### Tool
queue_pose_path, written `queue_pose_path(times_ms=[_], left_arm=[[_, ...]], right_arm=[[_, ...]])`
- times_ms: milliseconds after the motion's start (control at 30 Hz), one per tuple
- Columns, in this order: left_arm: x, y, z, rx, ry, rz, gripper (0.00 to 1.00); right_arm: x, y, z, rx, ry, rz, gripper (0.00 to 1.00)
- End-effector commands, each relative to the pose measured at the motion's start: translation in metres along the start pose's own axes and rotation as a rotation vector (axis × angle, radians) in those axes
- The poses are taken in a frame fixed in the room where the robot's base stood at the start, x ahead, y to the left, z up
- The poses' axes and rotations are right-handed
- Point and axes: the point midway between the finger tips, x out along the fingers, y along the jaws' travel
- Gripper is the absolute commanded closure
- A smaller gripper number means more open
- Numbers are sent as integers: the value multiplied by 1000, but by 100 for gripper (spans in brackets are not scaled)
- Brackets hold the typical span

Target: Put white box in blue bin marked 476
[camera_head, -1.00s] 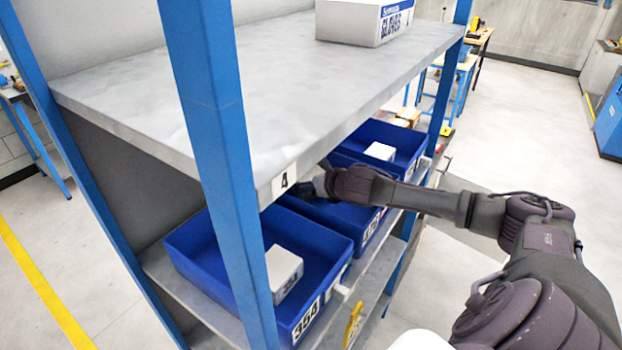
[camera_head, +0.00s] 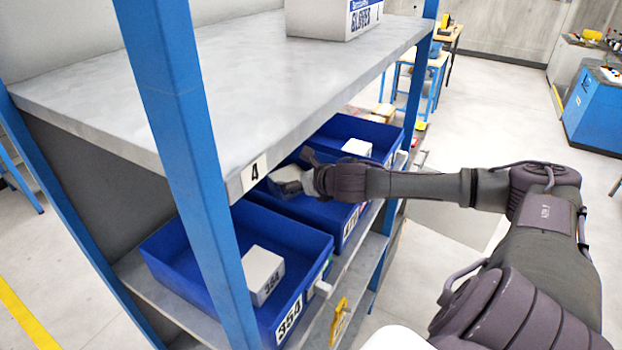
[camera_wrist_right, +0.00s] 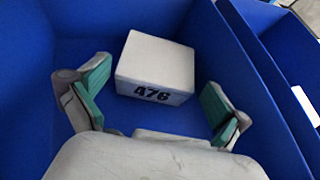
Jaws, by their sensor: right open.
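In the right wrist view, a white box (camera_wrist_right: 157,66) marked 476 rests on the floor of a blue bin (camera_wrist_right: 25,60). My right gripper (camera_wrist_right: 153,93) is open, with its green-padded fingers on either side of the near part of the box; it has not closed on it. In the head view, my right gripper (camera_head: 298,182) reaches into the middle blue bin (camera_head: 316,216), whose front label is too small and angled to read surely. The gripper partly hides the box there. My left gripper is not in view.
A blue bin marked 354 (camera_head: 180,246) holds a white box (camera_head: 263,270). A far blue bin (camera_head: 392,135) holds another white box (camera_head: 357,147). The grey shelf (camera_head: 230,85) overhangs the bins, and a blue post (camera_head: 188,150) stands in front.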

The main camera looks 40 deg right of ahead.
Motion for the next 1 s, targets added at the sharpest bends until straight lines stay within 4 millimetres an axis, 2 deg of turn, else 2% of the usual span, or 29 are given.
queue_pose_path(times_ms=[100, 600, 1000], left_arm=[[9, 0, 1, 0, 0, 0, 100], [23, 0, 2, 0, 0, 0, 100], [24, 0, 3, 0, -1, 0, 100]], right_arm=[[-18, 2, -4, -11, 5, 3, 0], [-69, 2, 0, -8, 0, 4, 0], [-77, 2, 0, 0, 1, 3, 0]])
